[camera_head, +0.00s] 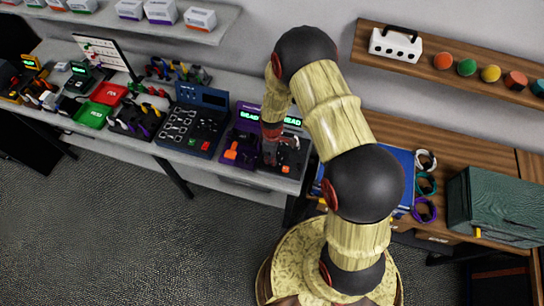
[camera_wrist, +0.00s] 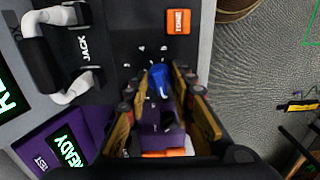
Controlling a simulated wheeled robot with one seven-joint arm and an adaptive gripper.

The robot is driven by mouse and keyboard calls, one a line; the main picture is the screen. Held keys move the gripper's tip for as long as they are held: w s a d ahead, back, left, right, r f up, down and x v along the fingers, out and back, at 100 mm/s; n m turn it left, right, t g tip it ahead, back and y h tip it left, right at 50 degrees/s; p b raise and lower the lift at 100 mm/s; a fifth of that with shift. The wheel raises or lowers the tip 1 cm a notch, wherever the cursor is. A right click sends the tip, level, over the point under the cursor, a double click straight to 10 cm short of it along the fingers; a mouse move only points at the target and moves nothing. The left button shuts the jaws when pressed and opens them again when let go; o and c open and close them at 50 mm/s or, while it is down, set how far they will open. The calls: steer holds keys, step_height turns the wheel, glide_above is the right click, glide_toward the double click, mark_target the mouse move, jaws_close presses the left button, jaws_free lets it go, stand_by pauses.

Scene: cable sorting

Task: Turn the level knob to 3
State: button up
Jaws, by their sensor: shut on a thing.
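The level knob (camera_wrist: 158,78) is blue and sits on a dark panel, with white tick marks fanned around its far side in the wrist view. My gripper (camera_wrist: 157,84) is over the panel with a finger on each side of the knob, closed on it. In the head view my gripper (camera_head: 271,150) reaches down onto the dark-topped device (camera_head: 289,166) on the bench, and the knob is hidden there.
An orange button (camera_wrist: 179,21) lies beyond the knob. A white and black handle marked JACK (camera_wrist: 82,84) stands left of it. A purple tester (camera_head: 242,146) with a lit green screen is beside the device. A blue console (camera_head: 194,120) stands farther left.

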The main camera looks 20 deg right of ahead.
steer(key=shift+m, duration=0.3)
jaws_close()
steer(key=shift+f+m+b, duration=0.1)
steer(key=shift+m+b, duration=0.75)
steer(key=shift+m, duration=0.05)
steer(key=m+b, duration=0.2)
steer(key=m, duration=0.1)
steer(key=shift+m, duration=0.4)
steer(key=m+b, duration=0.1)
steer(key=m, duration=0.2)
steer(key=shift+m, duration=0.3)
steer(key=m+b, duration=0.1)
steer(key=m, duration=0.2)
steer(key=shift+m+b, duration=0.3)
steer(key=shift+b, duration=0.05)
steer(key=m+b, duration=0.1)
steer(key=m, duration=0.4)
steer(key=shift+b, duration=0.3)
steer(key=shift+m+b, duration=0.5)
steer(key=shift+m, duration=2.2)
